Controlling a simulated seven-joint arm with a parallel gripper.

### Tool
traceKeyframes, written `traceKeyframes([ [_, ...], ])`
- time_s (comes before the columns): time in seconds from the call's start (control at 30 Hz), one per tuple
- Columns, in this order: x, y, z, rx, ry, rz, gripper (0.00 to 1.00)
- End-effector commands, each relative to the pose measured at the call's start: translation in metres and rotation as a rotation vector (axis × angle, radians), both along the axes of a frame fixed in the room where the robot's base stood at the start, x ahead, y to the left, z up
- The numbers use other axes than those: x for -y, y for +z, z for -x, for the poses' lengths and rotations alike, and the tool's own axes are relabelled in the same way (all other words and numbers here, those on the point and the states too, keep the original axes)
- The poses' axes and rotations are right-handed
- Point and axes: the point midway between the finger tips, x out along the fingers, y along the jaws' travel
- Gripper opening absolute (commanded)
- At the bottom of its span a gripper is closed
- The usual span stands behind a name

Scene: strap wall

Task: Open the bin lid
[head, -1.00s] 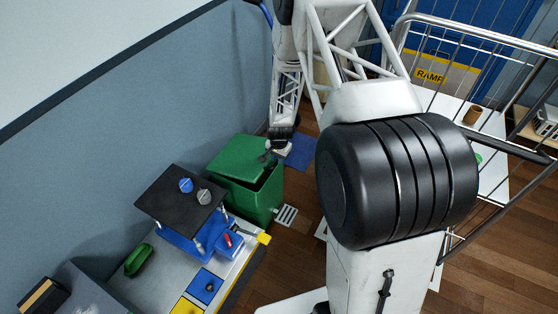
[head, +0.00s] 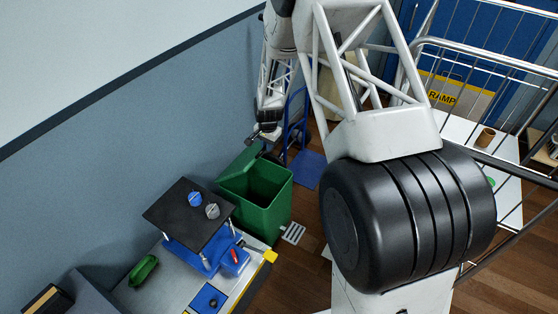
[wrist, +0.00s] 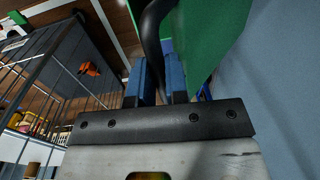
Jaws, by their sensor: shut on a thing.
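The green bin (head: 268,208) stands on the floor beside the workbench, with its dark inside partly showing. Its green lid (head: 242,159) is tilted up on the wall side, seen nearly edge-on. My gripper (head: 265,136) is above the bin at the lid's raised edge. In the wrist view, the blue fingers of my gripper (wrist: 159,82) are shut on a black curved handle (wrist: 152,30). The green lid (wrist: 207,38) is just right of the fingers there. The grip is too small to make out in the head view.
The workbench (head: 172,285) with a black raised plate (head: 188,214) is left of the bin. The blue-grey wall (head: 120,150) is close behind the lid. A blue hand truck (head: 308,168) stands past the bin. A metal railing (head: 490,50) is at right.

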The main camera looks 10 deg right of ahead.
Motion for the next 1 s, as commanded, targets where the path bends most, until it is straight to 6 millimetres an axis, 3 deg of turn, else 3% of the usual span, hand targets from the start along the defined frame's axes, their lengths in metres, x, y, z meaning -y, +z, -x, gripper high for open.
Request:
traceKeyframes([
  [0.3,-0.033,0.031,-0.033,-0.001,0.001,0.000,0.00],
  [1.0,-0.096,0.067,-0.095,-0.179,0.000,0.176,0.00],
])
